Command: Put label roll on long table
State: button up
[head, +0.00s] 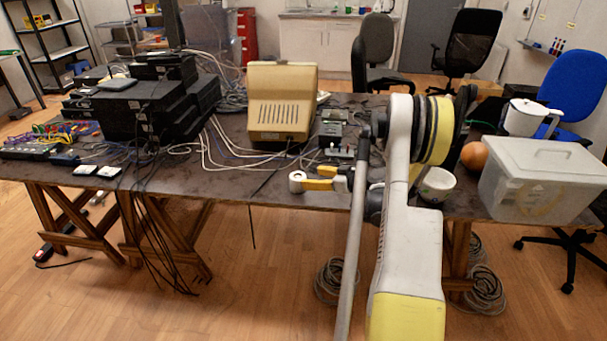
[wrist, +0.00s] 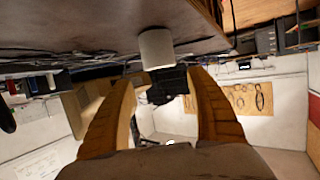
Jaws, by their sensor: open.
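A white label roll (head: 296,182) with a round hole shows near the front edge of the long dark table (head: 225,180) in the head view. My gripper (head: 318,178) has yellow fingers and is just right of the roll, low over the table's front part. In the wrist view, which looks upside down, the roll (wrist: 156,48) appears to stand on the table top. It lies in line with the gap between my open orange-looking fingers (wrist: 160,78), just past their tips. I cannot tell whether a finger touches it.
A beige monitor (head: 283,100) and small grey devices (head: 335,130) stand behind the roll. Stacked black network gear (head: 145,105) and cables fill the left.

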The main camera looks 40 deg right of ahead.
jog(key=a+p+v, duration=0.1)
jog(key=v, duration=0.5)
jog(key=w+a+r+g, duration=0.1)
jog(key=a+r+g, duration=0.1)
jog(key=a+r, duration=0.65)
jog(key=w+a+r+g, duration=0.2)
jog(key=a+r+g, duration=0.15)
jog(key=a, duration=1.05)
jog(key=s+a+r+m, duration=0.1)
jog(key=s+a+r, duration=0.1)
jog(key=s+a, duration=0.3)
jog(key=s+a+r, duration=0.2)
jog(key=s+a, duration=0.1)
jog(key=a, duration=0.4)
jog(key=s+a+h, duration=0.2)
jog(key=s+a, duration=0.5)
jog(key=s, duration=0.5)
jog(key=shift+a+r+m+g, duration=0.2)
jog(key=shift+m+g, duration=0.2)
jog(key=shift+g, duration=0.05)
jog(key=shift+s, duration=0.1)
